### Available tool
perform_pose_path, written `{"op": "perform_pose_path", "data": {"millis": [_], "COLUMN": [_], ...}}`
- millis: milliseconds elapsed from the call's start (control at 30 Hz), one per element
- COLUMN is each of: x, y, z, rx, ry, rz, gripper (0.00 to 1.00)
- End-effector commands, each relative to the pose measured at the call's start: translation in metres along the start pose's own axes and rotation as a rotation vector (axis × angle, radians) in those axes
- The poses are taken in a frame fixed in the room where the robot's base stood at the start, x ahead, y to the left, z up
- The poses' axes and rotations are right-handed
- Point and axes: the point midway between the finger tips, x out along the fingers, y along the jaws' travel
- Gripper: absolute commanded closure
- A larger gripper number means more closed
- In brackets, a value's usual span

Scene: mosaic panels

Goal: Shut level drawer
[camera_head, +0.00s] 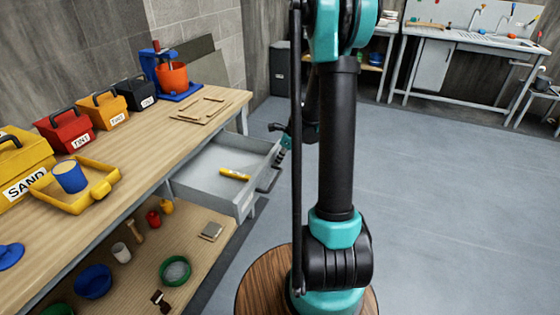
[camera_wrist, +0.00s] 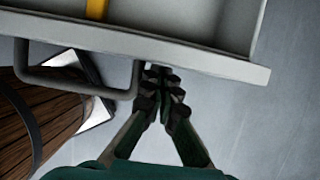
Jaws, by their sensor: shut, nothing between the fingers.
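The grey drawer (camera_head: 221,174) stands open under the wooden workbench top and holds a yellow level (camera_head: 235,175). In the wrist view the drawer front (camera_wrist: 200,60) crosses the picture, with its bar handle (camera_wrist: 80,89) on the left and part of the yellow level (camera_wrist: 96,9) above. My gripper (camera_wrist: 163,75) is shut and empty, its fingertips at the lower edge of the drawer front, just right of the handle. I cannot tell whether they touch.
The workbench (camera_head: 150,145) carries toolboxes, a yellow tray (camera_head: 75,205) and an orange bucket (camera_head: 172,77). A lower shelf (camera_head: 140,270) holds bowls and small items. A round wooden stool-like top (camera_head: 262,285) is near my base. The floor to the right is clear.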

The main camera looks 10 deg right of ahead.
Motion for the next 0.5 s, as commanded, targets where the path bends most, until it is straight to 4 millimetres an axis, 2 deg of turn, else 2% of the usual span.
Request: {"op": "perform_pose_path", "data": {"millis": [167,267,500], "x": [0.007,0.014,0.036], "y": [0.0,0.001,0.001], "z": [0.017,0.034,0.09], "rx": [-0.004,-0.006,-0.007], "ry": [0.0,0.0,0.0], "rz": [0.001,0.003,0.003], "gripper": [1.0,1.0,1.0]}}
